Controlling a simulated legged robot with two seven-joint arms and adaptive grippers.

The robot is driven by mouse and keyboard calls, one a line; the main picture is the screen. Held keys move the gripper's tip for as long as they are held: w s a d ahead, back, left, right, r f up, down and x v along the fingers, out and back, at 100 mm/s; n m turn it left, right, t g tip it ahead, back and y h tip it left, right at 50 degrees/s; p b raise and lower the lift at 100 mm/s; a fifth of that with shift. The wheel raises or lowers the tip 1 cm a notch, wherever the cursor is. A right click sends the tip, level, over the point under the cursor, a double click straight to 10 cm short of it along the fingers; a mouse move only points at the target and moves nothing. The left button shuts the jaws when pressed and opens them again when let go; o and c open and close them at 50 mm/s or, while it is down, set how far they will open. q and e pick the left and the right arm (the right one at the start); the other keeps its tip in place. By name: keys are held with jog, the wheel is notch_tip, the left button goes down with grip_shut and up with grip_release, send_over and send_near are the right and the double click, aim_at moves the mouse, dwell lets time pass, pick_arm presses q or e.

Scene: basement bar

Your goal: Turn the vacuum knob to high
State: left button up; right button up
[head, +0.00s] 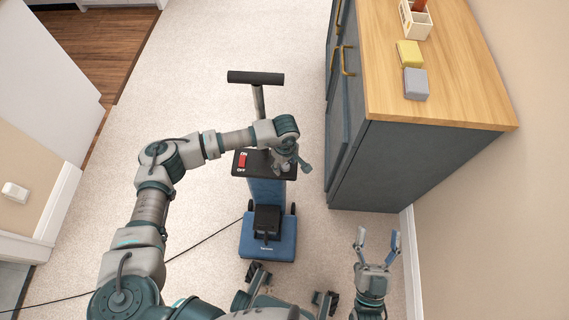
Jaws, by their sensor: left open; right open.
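The blue vacuum (265,225) stands upright on the light carpet, with a black T-shaped handle (256,78) at its top. Its black control panel (258,171) carries a red switch (243,160) marked ON and OFF at the left end. My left gripper (293,168) is open over the right part of this panel. The gripper and wrist cover that part, so the knob is hidden and I cannot tell whether the fingers touch it. My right gripper (377,236) is open and empty, low on the right, away from the vacuum.
A dark cabinet (400,165) with a wooden top (445,100) stands to the right of the vacuum. A yellow sponge (409,54), a grey block (415,84) and a small holder (415,22) are on it. A black cord (205,239) runs left over open carpet.

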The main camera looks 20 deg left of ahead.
aim_at(285, 165)
pick_arm(q)
notch_tip(285, 165, up, 11)
dwell(0.3)
dwell(0.5)
